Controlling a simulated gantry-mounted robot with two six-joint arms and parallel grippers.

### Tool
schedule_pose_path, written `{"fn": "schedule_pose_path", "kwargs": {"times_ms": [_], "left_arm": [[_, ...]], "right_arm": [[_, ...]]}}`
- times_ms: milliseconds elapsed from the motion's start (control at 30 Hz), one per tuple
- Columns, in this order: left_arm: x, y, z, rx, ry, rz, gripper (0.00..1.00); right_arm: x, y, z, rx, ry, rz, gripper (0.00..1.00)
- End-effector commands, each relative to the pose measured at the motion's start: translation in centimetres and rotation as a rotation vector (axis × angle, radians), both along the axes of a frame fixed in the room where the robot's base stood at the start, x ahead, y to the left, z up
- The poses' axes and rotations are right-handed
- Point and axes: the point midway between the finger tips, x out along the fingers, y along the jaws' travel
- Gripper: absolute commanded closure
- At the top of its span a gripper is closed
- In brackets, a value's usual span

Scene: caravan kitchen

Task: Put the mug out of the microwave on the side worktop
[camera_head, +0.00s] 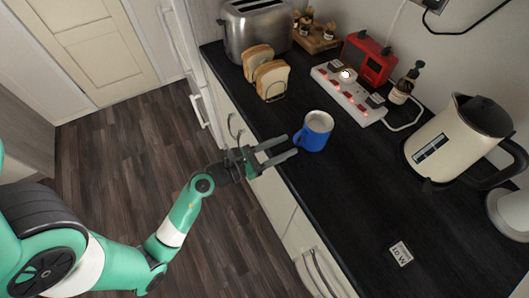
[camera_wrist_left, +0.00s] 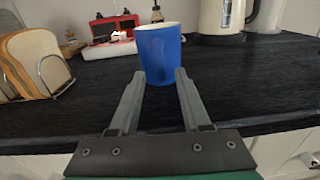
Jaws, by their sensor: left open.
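A blue mug (camera_head: 312,135) with a white inside stands upright on the dark worktop (camera_head: 335,200), close to its front edge. I cannot tell exactly whether a fingertip touches the mug. No microwave shows. My right gripper is not in view.
A toast rack with bread (camera_head: 270,80) and a toaster (camera_head: 255,28) stand behind left of the mug. A power strip (camera_head: 347,95), red radio (camera_head: 367,60) and pump bottle (camera_head: 404,85) are behind it. A cream kettle (camera_head: 450,140) stands right. The worktop's front right is mostly clear.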

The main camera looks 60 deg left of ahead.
Motion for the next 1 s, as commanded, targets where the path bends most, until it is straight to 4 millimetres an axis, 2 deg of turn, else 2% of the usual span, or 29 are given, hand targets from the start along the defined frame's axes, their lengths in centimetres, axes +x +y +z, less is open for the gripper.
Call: {"fn": "schedule_pose_path", "kwargs": {"times_ms": [33, 200, 333, 500, 1000], "left_arm": [[-1.4, 0.0, -0.2, -0.002, 0.002, 0.005, 0.53], [-5.5, 0.0, -0.2, -0.002, 0.001, 0.008, 0.53], [-7.4, 0.0, -0.1, 0.0, 0.0, 0.005, 0.53], [-8.2, -0.2, 0.1, 0.001, -0.001, 0.0, 0.53], [-8.2, -0.2, 0.1, 0.001, -0.001, -0.001, 0.53]], "right_arm": [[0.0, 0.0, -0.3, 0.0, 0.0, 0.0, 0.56], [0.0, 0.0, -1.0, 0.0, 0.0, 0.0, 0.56], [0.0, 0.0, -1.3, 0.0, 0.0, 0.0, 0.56], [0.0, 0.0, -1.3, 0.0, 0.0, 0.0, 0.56], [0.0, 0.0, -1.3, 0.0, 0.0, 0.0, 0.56]]}}
